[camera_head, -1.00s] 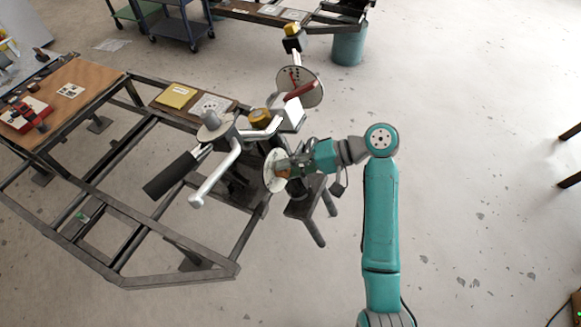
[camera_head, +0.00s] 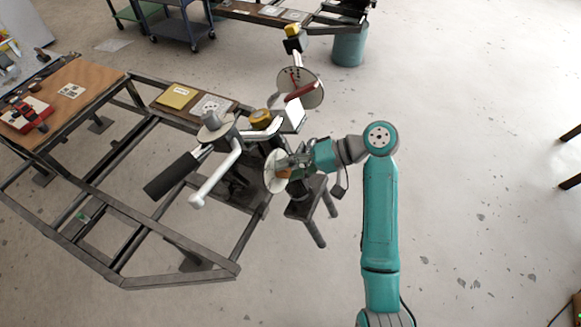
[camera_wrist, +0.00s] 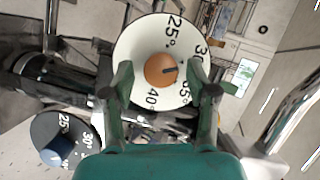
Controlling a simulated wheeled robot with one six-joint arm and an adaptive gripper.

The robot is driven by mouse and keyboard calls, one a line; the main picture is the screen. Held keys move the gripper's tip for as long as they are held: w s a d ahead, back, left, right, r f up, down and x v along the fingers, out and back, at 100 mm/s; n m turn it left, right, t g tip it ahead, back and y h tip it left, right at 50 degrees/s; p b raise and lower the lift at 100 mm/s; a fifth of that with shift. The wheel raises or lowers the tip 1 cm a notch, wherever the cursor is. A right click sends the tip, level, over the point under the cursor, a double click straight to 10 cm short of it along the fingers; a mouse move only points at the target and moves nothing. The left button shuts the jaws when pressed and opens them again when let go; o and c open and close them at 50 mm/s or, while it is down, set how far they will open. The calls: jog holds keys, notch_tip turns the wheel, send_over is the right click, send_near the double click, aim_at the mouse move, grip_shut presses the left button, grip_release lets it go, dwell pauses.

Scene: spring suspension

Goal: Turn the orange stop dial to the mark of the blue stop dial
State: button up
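The orange stop dial (camera_wrist: 160,70) is a round orange knob at the middle of a white disc marked from 25° to 40°. A dark line on the knob points right, toward the rim between 30 and 35. My gripper (camera_wrist: 160,80) is open, with one finger on each side of the knob and a visible gap to it; their depth is hard to judge. The blue stop dial (camera_wrist: 57,151) is at the lower left on a black disc, with 25 showing nearby; its pointer is unclear. In the head view my gripper (camera_head: 292,167) is at the white disc (camera_head: 271,172).
A metal frame (camera_head: 180,245) with a black-gripped lever (camera_head: 172,174) stands left of the dial. A second disc with a red handle (camera_head: 301,91) is behind it. A dark stand (camera_head: 308,212) is below my gripper.

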jog(key=v, duration=0.7)
jog(key=shift+d+r, duration=0.15)
jog(key=shift+d, duration=0.05)
dwell(0.3)
